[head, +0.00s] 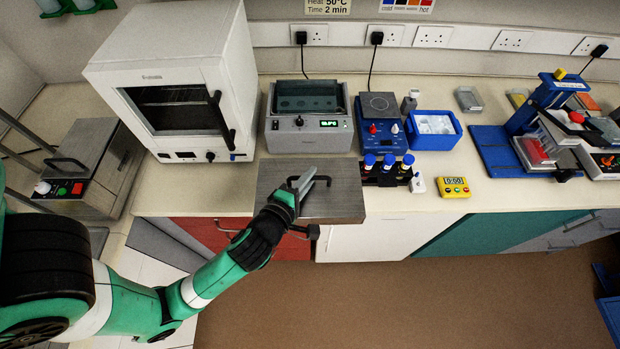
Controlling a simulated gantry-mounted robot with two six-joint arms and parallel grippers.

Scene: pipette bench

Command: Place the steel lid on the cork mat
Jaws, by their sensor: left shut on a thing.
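The steel lid (338,200) is a flat grey plate with a handle on top, in the middle of the head view. My left gripper (304,182) comes in from the lower left and is shut on the lid's handle. The lid covers part of the bench's front edge and looks roughly level; its height above the bench is hard to tell. I cannot make out the cork mat; the lid hides the bench beneath it. My right gripper is not in view.
Behind the lid stands an open water bath (310,136). A white oven (177,70) is to its left. A rack of blue-capped tubes (386,180) is close to the lid's right, then a yellow timer (453,188). A blue ice tray (433,143) sits behind them.

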